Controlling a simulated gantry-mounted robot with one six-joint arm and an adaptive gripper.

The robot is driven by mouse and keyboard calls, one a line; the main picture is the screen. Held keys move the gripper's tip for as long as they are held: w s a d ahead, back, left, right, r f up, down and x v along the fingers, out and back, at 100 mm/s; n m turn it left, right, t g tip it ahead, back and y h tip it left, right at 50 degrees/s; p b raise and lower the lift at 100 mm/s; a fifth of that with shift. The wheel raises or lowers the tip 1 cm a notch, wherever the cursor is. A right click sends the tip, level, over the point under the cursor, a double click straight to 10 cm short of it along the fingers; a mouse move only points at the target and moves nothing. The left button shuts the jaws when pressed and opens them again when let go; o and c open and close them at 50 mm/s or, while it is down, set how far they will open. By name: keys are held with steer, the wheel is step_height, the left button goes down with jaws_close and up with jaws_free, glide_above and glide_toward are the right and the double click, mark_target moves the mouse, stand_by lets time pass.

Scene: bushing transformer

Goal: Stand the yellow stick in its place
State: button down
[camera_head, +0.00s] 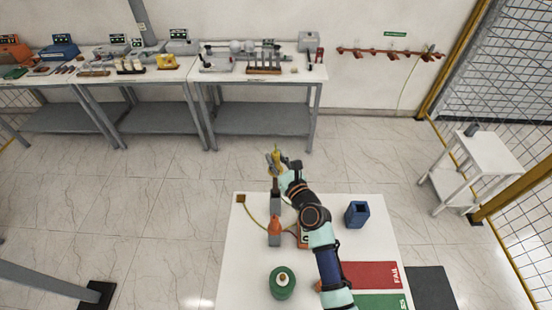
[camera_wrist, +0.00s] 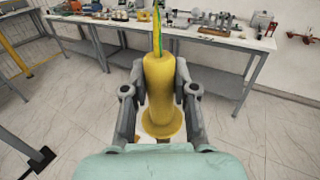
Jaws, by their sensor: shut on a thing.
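The yellow stick (camera_wrist: 159,80) is upright between the jaws of my gripper (camera_wrist: 160,88) in the wrist view, with a wide flange at its lower end and a thin green and yellow tip on top. In the head view my gripper (camera_head: 283,166) is shut on the yellow stick (camera_head: 275,159), above the far edge of the white table. A dark post on a grey block (camera_head: 275,200) stands just below the stick in the picture; I cannot tell whether they touch. A dark blue square holder (camera_head: 357,213) with an open top stands on the right of the table.
On the white table (camera_head: 240,262) stand an orange piece on a grey block (camera_head: 274,229), a green round object (camera_head: 282,283) and a small brown block (camera_head: 241,198) with a yellow cable. Red FAIL (camera_head: 368,275) and green (camera_head: 380,302) areas lie front right. Cluttered benches (camera_head: 262,77) stand behind, across open floor.

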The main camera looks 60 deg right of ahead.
steer(key=shift+f+b, duration=5.65)
steer(key=shift+f, duration=0.9)
steer(key=shift+f+b, duration=0.55)
steer(key=shift+f, duration=0.15)
steer(key=c, duration=0.8)
jaws_free()
steer(key=shift+c, duration=0.2)
steer(key=v, duration=1.2)
